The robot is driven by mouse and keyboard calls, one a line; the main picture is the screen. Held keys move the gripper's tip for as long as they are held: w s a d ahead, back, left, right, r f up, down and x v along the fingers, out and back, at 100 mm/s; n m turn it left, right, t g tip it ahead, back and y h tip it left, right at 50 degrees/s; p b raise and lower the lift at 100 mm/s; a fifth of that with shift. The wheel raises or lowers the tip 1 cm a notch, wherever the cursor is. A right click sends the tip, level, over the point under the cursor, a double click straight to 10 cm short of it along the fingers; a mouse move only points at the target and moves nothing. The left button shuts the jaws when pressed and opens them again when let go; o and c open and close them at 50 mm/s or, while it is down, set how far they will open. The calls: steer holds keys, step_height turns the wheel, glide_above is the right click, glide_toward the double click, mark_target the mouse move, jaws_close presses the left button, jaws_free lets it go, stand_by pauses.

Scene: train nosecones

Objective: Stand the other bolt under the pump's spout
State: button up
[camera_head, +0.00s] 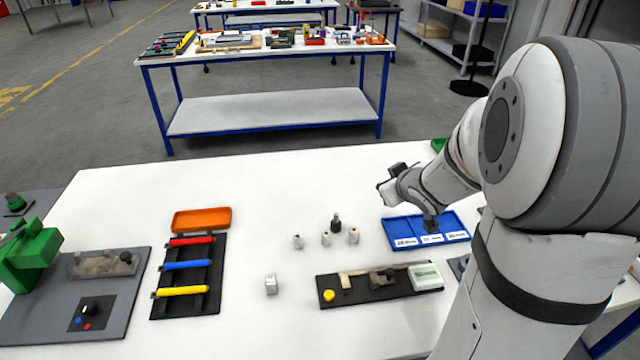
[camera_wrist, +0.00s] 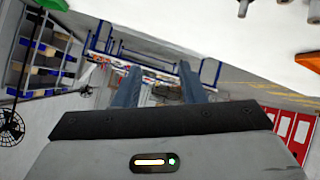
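Three small pale upright pieces, which may be bolts, stand mid-table in the head view: a left one (camera_head: 298,241), a middle one (camera_head: 326,238) and a right one (camera_head: 353,236). A dark upright piece (camera_head: 336,222) stands just behind them. I cannot tell which thing is the pump; its spout is not clear. My gripper (camera_head: 384,187) is raised above the table, to the right of these pieces. In the wrist view, which looks upside down, its two fingers (camera_wrist: 158,72) are apart with nothing between them. A grey upright piece (camera_wrist: 242,8) shows at the top edge there.
A blue labelled tray (camera_head: 400,242) is right of the pieces. A black fixture (camera_head: 360,293) with a yellow button and white box lies in front. A small metal block (camera_head: 271,285), coloured-bar rack (camera_head: 187,310), orange tray (camera_head: 201,220) and green machine (camera_head: 30,258) are further left. The back middle is clear.

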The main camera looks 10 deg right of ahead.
step_height(320, 180, down, 6)
steer(key=w+a+n+y+b, duration=0.1)
steer(key=w+n+y, duration=0.1)
steer(key=y, duration=0.2)
steer(key=n+g+y+b, duration=0.1)
steer(key=n+y+b, duration=0.1)
steer(key=y, duration=0.3)
glide_toward(336, 214)
steer(key=shift+s+d+f, duration=0.1)
steer(key=shift+s+d, duration=0.1)
steer(key=shift+d, duration=0.3)
steer(key=shift+s+d+f, duration=0.15)
steer(key=shift+s+d, duration=0.05)
steer(key=shift+d, duration=0.25)
steer(key=shift+s+a+f+y, duration=0.1)
steer(key=shift+a+y, duration=0.05)
steer(key=shift+y, duration=0.25)
steer(key=x, duration=0.6)
steer(key=shift+a+p, duration=0.15)
steer(key=shift+p, duration=0.2)
steer(key=p+x, duration=0.1)
steer(key=x, duration=0.4)
steer(key=shift+w+f, duration=0.1)
steer(key=shift+w, duration=0.2)
steer(key=shift+c, duration=0.6)
jaws_close()
